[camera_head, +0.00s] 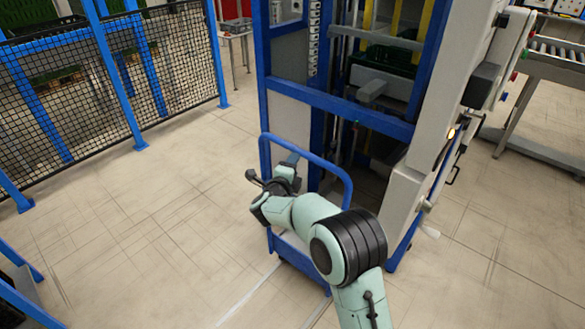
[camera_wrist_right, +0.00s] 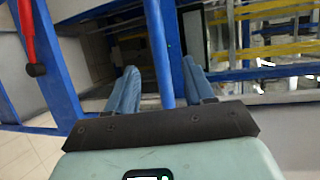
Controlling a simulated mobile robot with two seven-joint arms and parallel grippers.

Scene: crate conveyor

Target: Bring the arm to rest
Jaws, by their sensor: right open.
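My right arm (camera_head: 345,245), pale green with black joint rings, reaches in from the lower right of the head view. Its gripper (camera_head: 291,160) is over the blue cart, close to the tall blue frame. In the right wrist view the gripper (camera_wrist_right: 160,80) has its two blue fingers spread apart, with nothing held. A blue bar (camera_wrist_right: 158,50) shows in the gap between the fingers; I cannot tell whether it lies between them or beyond them. My left gripper is not in view.
The blue cart's handle (camera_head: 342,172) arches beside my right gripper. The tall blue frame (camera_head: 265,70) stands just behind, with a grey column (camera_head: 425,140) to its right. A roller conveyor (camera_head: 558,70) is at the far right. A mesh fence (camera_head: 70,85) borders the left. The floor (camera_head: 130,235) at left is clear.

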